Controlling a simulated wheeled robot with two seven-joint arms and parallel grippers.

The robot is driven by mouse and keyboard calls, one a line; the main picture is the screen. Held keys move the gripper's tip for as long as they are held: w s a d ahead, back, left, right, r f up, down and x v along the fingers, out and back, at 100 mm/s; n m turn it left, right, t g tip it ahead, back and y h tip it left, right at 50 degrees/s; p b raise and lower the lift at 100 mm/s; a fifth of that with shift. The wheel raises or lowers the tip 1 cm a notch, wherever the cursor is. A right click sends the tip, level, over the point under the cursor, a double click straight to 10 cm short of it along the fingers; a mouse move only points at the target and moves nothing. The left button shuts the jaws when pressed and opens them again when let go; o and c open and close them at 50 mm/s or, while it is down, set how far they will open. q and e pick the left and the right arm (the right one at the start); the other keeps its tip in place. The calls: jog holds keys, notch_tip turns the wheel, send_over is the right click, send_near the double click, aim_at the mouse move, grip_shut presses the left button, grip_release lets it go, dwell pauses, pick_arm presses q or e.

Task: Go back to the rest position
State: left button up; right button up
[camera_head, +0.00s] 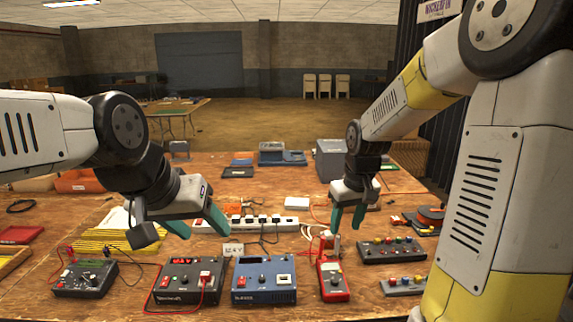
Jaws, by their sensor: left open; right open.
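My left gripper (203,220) is open and empty, with teal fingers. It hangs above the table behind the dark red-switched box (188,284) and in front of the white power strip (285,224). My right gripper (346,217) is open, its teal fingers pointing down above the area behind the red handheld meter (333,281). A small white and red item (326,240) shows just below the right fingers; I cannot tell whether they touch it.
The wooden table (120,300) is crowded. A blue-faced box (264,280), a black box (84,279) and a button panel (391,250) stand along the front. Grey-blue devices (281,154) stand at the back.

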jog(key=s+a+r+m+t, duration=0.1)
jog(key=s+r+t, duration=0.1)
jog(key=s+r, duration=0.3)
jog(key=s+r+m+t+y, duration=0.1)
jog(key=s+r, duration=0.5)
jog(key=s, duration=0.7)
jog(key=shift+a+r+m+t+y, duration=0.2)
jog(key=shift+a+m+t+y, duration=0.1)
jog(key=shift+a+t, duration=0.1)
